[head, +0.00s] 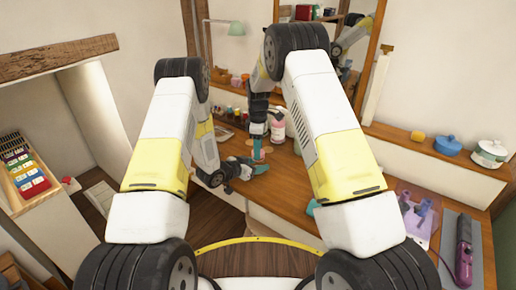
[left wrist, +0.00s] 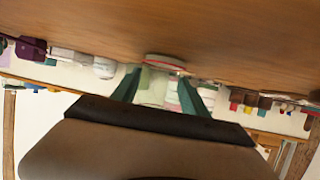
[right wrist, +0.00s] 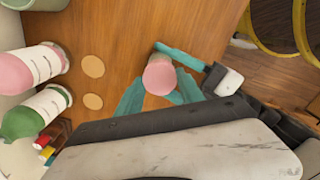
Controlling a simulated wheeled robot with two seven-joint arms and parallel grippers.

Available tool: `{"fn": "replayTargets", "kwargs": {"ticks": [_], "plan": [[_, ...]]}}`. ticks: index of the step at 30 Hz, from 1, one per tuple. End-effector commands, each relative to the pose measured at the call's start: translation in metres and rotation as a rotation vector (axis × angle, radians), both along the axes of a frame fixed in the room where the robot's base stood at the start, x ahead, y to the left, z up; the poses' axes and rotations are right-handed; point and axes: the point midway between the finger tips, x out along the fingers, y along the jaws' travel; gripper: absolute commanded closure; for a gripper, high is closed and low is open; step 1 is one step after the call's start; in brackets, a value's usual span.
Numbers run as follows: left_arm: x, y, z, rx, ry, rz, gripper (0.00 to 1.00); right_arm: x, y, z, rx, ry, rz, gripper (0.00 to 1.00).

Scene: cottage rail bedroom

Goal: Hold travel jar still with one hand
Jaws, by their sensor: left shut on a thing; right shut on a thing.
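The travel jar (left wrist: 153,87) is pale and translucent in the left wrist view, between the teal fingers of my left gripper (left wrist: 160,90), which is shut on it from the side. A red-edged disc shows at its end by the wooden surface. In the right wrist view its round pink top (right wrist: 160,76) faces the camera, between the fingers of my right gripper (right wrist: 160,92), shut on it from above. Teal fingers of my left gripper (right wrist: 182,56) lie beside the top. In the head view my left gripper (head: 257,164) and right gripper (head: 257,148) meet at the jar, which they mostly hide.
A pink bottle (right wrist: 28,70) and a green bottle (right wrist: 35,112) stand near the jar. Two tan discs (right wrist: 93,67) lie on the wooden desk (right wrist: 110,30). A blue pot (head: 447,145) and white pot (head: 489,153) stand at the right. The desk's front is clear.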

Motion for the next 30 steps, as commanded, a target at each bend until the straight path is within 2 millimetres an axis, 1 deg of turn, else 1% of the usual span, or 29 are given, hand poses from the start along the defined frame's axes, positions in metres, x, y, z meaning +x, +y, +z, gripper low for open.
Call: {"fn": "replayTargets", "kwargs": {"ticks": [11,14,17,30], "plan": [[0.0002,0.0,0.0004,-0.001,-0.001,0.0,1.0,0.0002,-0.0002,-0.0061,0.0,-0.001,-0.007,0.93],[0.0002,0.0,0.0003,-0.001,-0.001,0.0,1.0,0.0001,0.0,-0.0061,0.0,-0.001,-0.079,0.93],[0.0002,0.0,0.0003,-0.001,-0.001,0.0,1.0,0.0,0.0007,-0.0061,0.0,-0.001,-0.252,0.93],[0.0001,0.0,0.0001,0.0,0.0,0.0,1.0,0.0,0.0007,-0.0069,-0.002,-0.002,-1.309,0.93]]}}
